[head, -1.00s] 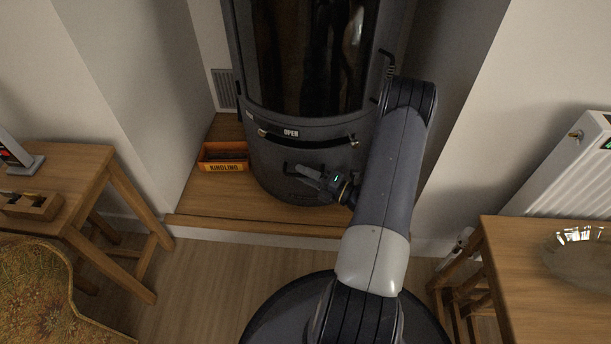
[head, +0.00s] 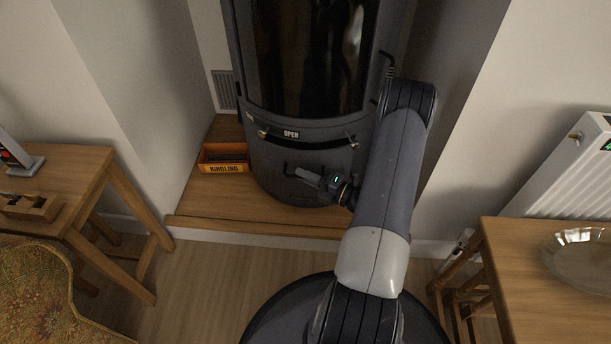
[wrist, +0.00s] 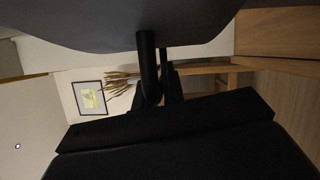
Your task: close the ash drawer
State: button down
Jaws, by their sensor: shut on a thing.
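The dark grey stove (head: 265,165) stands in the alcove, with the ash drawer low on its curved front, below the OPEN label. The drawer front looks about flush with the stove, though its edges are hard to make out. The drawer's thin dark handle (head: 287,168) sticks out in front. My gripper (head: 306,174) comes in from the right and is shut on this handle, hiding part of it. In the wrist view the handle shows as a black bar (wrist: 147,60) below the dark stove, running down to my fingers (wrist: 160,92).
A KINDLING box (head: 223,158) sits left of the stove on the wooden hearth (head: 230,205). A wooden table (head: 75,185) stands at left, with a patterned chair (head: 45,290) before it. Another table (head: 540,285) with a glass bowl and a radiator (head: 570,165) are at right. Floor at front left is clear.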

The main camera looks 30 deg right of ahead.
aim_at(310, 167)
jog(key=shift+w, duration=0.1)
jog(key=shift+w+d, duration=0.55)
jog(key=shift+w, duration=0.2)
jog(key=shift+w+d, duration=0.55)
jog(key=shift+w, duration=0.2)
jog(key=c, duration=1.5)
grip_release()
jog(key=shift+w, duration=0.1)
jog(key=p+v, duration=0.2)
jog(key=v, duration=0.8)
jog(key=shift+s+d+p, duration=0.2)
jog(key=shift+s+p, duration=0.2)
